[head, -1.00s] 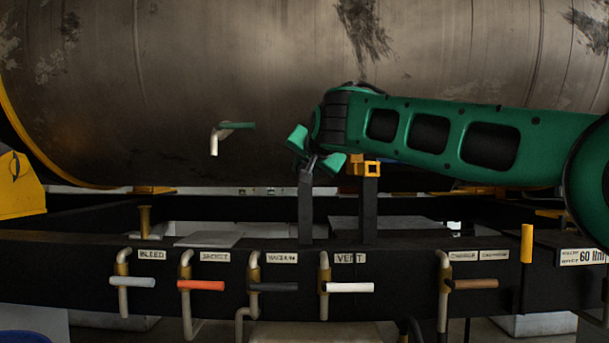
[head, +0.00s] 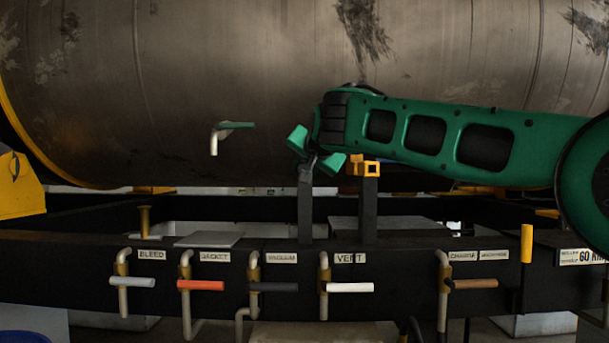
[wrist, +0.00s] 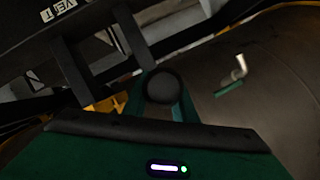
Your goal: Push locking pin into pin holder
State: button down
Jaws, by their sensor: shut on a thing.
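My gripper (head: 315,151) is at the top of the left dark upright post (head: 305,212), with its two green fingers apart around a small dark piece. This piece is probably the locking pin, but it is mostly hidden. In the wrist view a dark round knob (wrist: 163,88) sits between the green fingers and covers what is behind it. A yellow bracket with a square opening (head: 370,168), which may be the pin holder, sits on top of the right post (head: 368,215), just right of my gripper. I cannot tell whether the pin touches a holder.
A large metal tank (head: 240,90) fills the back. A valve with a green handle (head: 236,125) projects left of my gripper. Several labelled valves with coloured handles, such as the white VENT one (head: 350,287), line the dark beam (head: 400,262) below.

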jog(key=shift+w, duration=0.1)
jog(key=shift+w+d+r, duration=0.1)
jog(key=shift+w, duration=2.8)
jog(key=shift+w+d, duration=0.1)
jog(key=shift+w, duration=2.75)
jog(key=c, duration=1.4)
grip_release()
jog(key=shift+o, duration=0.2)
jog(key=v, duration=1)
jog(key=shift+s, duration=0.25)
